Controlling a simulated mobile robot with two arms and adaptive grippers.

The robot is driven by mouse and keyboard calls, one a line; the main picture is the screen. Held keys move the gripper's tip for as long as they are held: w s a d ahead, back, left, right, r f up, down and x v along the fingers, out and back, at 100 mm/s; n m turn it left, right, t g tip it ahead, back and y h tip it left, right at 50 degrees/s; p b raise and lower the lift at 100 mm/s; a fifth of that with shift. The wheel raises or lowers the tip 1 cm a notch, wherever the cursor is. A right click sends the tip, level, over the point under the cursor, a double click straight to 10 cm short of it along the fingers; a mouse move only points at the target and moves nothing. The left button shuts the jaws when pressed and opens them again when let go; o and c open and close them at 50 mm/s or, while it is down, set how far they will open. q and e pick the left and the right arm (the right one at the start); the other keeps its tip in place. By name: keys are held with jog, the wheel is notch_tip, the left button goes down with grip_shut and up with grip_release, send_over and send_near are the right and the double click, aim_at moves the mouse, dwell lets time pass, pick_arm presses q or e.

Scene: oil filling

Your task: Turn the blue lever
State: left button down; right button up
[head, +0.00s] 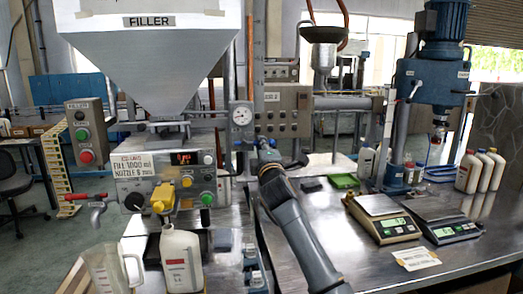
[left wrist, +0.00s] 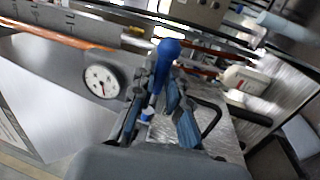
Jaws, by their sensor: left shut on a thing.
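The blue lever (left wrist: 168,52), with a rounded knob, stands up between the fingers of my left gripper (left wrist: 158,100) in the left wrist view. The fingers are shut on the lever's shaft, and its knob sticks out above them. In the head view my left gripper (head: 267,156) is at the pipework right of the filler, just below and right of the round gauge (head: 242,115). There the gripper mostly hides the lever. The gauge also shows left of the lever in the left wrist view (left wrist: 102,82). My right gripper is not in view.
The filler hopper (head: 150,60) hangs above a control panel with a yellow valve (head: 163,197) and a red-handled tap (head: 76,197). A white bottle (head: 181,258) and clear jug (head: 108,266) stand below. Two scales (head: 393,229) (head: 448,230) are on the right bench.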

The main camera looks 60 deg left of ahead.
pick_arm(q)
jog(key=shift+r+n, duration=0.35)
jog(key=shift+n, duration=0.15)
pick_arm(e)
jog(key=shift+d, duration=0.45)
pick_arm(q)
jog(key=c, duration=1.3)
grip_release()
jog(key=shift+f, duration=0.1)
jog(key=v, duration=0.7)
jog(key=shift+d+f, duration=0.15)
jog(key=shift+d, duration=0.05)
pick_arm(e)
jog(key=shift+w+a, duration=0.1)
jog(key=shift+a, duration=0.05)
